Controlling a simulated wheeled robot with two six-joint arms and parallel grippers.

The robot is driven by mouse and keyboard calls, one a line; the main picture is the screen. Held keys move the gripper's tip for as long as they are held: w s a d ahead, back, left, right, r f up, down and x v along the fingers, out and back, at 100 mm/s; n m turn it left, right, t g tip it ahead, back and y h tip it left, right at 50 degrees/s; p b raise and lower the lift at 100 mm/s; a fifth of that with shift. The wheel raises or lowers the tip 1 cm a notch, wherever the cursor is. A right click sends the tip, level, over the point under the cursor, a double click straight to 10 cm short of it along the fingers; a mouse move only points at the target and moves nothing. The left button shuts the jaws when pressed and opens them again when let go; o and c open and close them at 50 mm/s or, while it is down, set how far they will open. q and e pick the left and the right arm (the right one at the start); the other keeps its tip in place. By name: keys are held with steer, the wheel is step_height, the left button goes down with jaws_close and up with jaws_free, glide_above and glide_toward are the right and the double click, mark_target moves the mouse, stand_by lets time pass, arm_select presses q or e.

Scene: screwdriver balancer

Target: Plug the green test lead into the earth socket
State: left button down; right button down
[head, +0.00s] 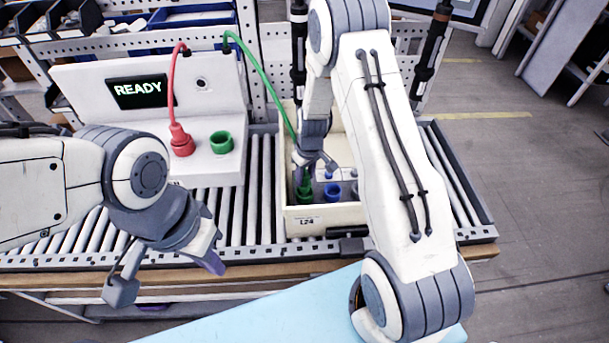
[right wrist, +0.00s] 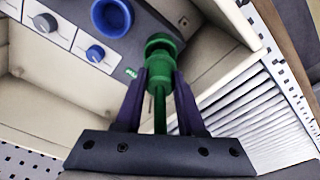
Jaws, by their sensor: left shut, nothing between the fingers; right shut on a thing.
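The green test lead (head: 262,78) runs from the top of the white tester (head: 90,80) down to my right gripper (head: 305,176). In the right wrist view, my right gripper (right wrist: 160,80) is shut on the lead's green plug (right wrist: 164,68). The plug is at the green earth socket (head: 304,195) of the grey unit in the tote; it overlaps the socket, and I cannot tell how deep it sits. A blue socket (right wrist: 112,18) is beside it, also seen in the head view (head: 332,190). My left gripper (head: 212,263) is shut and empty, in front of the rollers.
The cream tote (head: 325,223) labelled L24 stands on the roller conveyor (head: 255,200). The tester shows READY, with a red plug (head: 181,140) and an empty green holder (head: 221,142) on its base. Dark hanging tools (head: 432,45) are behind my right arm.

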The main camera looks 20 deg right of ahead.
steer(key=shift+f+b, duration=1.6)
steer(key=shift+f, duration=0.25)
steer(key=shift+c, duration=2.2)
jaws_free()
steer(key=r, duration=0.3)
steer(key=r+b, duration=0.1)
steer(key=r, duration=0.3)
steer(key=s+r+b, duration=0.1)
steer(key=r, duration=0.2)
steer(key=shift+d+r, duration=0.2)
steer(key=shift+r, duration=0.05)
steer(key=s+a+r+n, duration=0.1)
steer(key=s+a+r, duration=0.4)
steer(key=a, duration=0.3)
steer(key=s+a+r+n, duration=0.1)
steer(key=s+a+r, duration=0.2)
steer(key=s, duration=0.8)
steer(key=s+a+r+n+g+b, duration=0.1)
steer(key=s+a+r, duration=0.2)
steer(key=s, duration=0.9)
steer(key=shift+a+n+y, duration=0.3)
steer(key=shift+a, duration=0.85)
